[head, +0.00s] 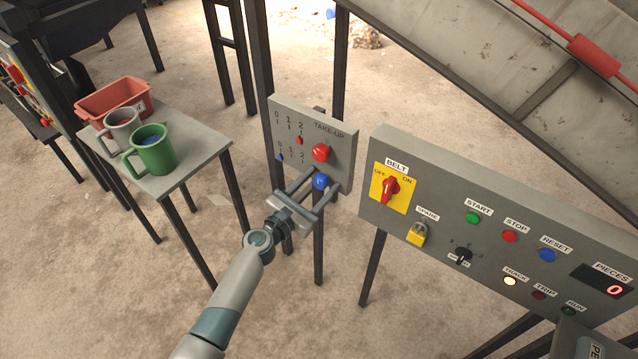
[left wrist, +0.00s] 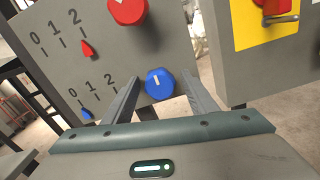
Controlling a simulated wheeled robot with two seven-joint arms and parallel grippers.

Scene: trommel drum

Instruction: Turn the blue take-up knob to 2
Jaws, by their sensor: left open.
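The blue take-up knob (head: 321,182) is on the grey TAKE-UP panel (head: 343,150), below the red knob (head: 320,152). In the left wrist view the blue knob (left wrist: 160,84) shows a pale line on its face. My left gripper (head: 312,186) is open, its fingers pointing at the panel on either side of the blue knob; I cannot tell whether they touch it. The blue pointer (left wrist: 87,114) is near the 0 mark of the lower 0-1-2 scale. The red pointer (left wrist: 87,50) is at 2 on the upper scale. My right gripper is not in view.
The belt control panel (head: 480,262), with a red switch (head: 390,189) and yellow padlock (head: 417,234), stands close on the right. A small table (head: 205,145) at left holds a red bin (head: 100,98), a grey mug (head: 122,128) and a green mug (head: 152,150).

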